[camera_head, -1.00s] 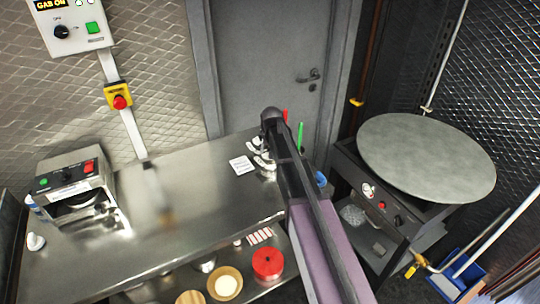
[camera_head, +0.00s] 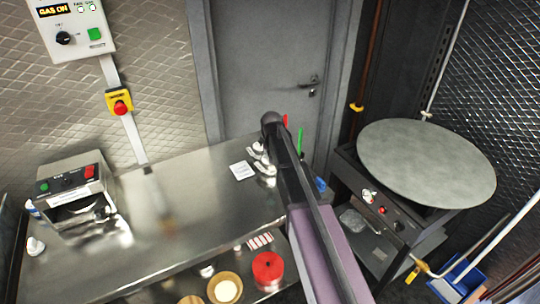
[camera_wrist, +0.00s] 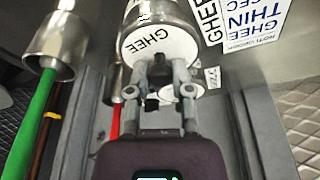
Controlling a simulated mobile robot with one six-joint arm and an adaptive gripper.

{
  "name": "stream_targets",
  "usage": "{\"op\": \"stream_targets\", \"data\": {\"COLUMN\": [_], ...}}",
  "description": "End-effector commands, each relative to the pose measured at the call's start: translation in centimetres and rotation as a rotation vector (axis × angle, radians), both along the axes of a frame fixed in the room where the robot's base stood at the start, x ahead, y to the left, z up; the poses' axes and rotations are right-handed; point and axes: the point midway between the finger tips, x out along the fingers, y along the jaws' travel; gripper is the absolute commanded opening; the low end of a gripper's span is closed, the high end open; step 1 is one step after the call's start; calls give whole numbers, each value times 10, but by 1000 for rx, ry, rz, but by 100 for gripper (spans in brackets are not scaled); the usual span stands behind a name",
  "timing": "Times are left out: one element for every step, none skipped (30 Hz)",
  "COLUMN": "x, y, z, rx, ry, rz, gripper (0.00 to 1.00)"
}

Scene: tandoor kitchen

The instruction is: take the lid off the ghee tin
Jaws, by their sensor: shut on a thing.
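The ghee tin (camera_wrist: 157,9) is a steel cylinder at the top of the wrist view. Its round white lid face (camera_wrist: 160,42), printed "GHEE", faces the camera. My gripper (camera_wrist: 166,66) is shut at the lower edge of this lid, its two fingers overlapping it. The exact contact is partly hidden by the fingers. The lid appears to sit against the tin; I cannot tell if there is a gap. In the head view my arm covers much of this spot, and only small pale metallic shapes show beside it.
A steel vessel (camera_wrist: 62,38) with a green handle (camera_wrist: 35,120) is close at left in the wrist view. A printed card (camera_head: 242,170) lies on the steel counter (camera_head: 200,195). The counter's middle is clear. A round grey plate (camera_head: 425,165) is at right.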

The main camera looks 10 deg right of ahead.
Motion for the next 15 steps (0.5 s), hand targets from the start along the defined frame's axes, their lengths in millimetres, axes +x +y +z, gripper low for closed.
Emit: {"op": "stream_targets", "data": {"x": [0, 0, 0, 0, 0, 0, 0, 0, 0, 0, 0, 0, 0, 0, -17], "y": [0, 0, 0, 0, 0, 0, 0, 0, 0, 0, 0, 0, 0, 0, -1], "z": [4, 6, 8, 10, 12, 15, 18, 20, 24, 26, 29, 33, 36, 39, 35], "rx": [0, 0, 0, 0, 0, 0, 0, 0, 0, 0, 0, 0, 0, 0, 0], "ry": [0, 0, 0, 0, 0, 0, 0, 0, 0, 0, 0, 0, 0, 0, 1], "rz": [0, 0, 0, 0, 0, 0, 0, 0, 0, 0, 0, 0, 0, 0, 0], "gripper": [0, 0, 0, 0, 0, 0, 0, 0, 0, 0, 0, 0, 0, 0, 0]}}
